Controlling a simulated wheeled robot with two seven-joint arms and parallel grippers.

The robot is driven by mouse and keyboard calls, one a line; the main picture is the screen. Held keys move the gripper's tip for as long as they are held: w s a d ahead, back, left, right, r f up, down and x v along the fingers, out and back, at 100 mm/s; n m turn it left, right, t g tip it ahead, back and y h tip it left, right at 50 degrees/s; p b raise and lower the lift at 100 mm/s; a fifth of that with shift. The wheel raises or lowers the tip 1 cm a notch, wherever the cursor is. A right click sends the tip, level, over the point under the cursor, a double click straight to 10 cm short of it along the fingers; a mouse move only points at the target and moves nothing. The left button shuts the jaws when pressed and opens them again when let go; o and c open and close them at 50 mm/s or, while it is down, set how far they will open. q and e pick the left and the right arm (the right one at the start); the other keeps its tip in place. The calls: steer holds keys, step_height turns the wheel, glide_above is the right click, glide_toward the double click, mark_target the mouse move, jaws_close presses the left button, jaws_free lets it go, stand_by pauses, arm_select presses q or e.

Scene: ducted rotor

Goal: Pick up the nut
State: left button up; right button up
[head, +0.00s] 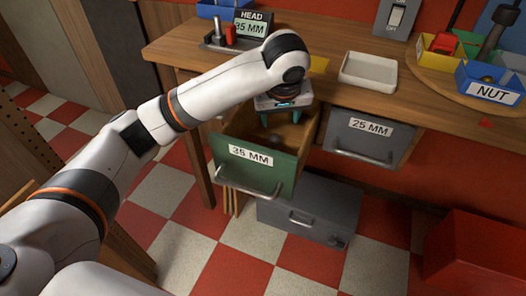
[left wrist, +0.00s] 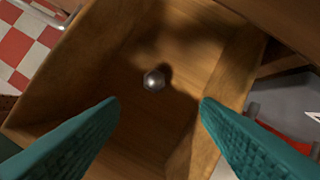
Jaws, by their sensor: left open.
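A small shiny grey nut (left wrist: 154,80) lies on the wooden floor of the open green drawer labelled 35 MM (head: 247,166). In the head view the nut is hard to make out in the drawer's shade. My left gripper (head: 283,105) is over the drawer, pointing down. In the left wrist view my left gripper (left wrist: 160,105) has its two teal fingers wide apart, with nothing between the tips. The nut shows beyond the tips, near the middle, apart from both fingers. My right gripper is in neither view.
The drawer's wooden walls (left wrist: 220,90) surround the nut. A closed grey drawer labelled 25 MM (head: 368,137) is to the right. On the bench stand a white tray (head: 368,72) and a blue bin labelled NUT (head: 490,90). A grey box (head: 310,210) stands on the floor below.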

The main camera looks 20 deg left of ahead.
arm_select(q)
steer(key=b, duration=0.2)
glide_above(276, 139)
steer(key=s+d, duration=0.1)
steer(key=s, duration=0.2)
steer(key=shift+y, duration=0.4)
step_height(276, 139, down, 6)
steer(key=shift+w+r, duration=0.1)
steer(key=shift+w, duration=0.05)
steer(key=shift+b+x, duration=0.55)
steer(key=shift+x, duration=2.5)
steer(key=shift+w, duration=0.1)
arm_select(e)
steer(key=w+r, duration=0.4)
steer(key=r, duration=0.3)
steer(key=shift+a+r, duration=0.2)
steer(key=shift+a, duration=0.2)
arm_select(q)
steer(key=shift+r, duration=0.1)
steer(key=c, duration=1.1)
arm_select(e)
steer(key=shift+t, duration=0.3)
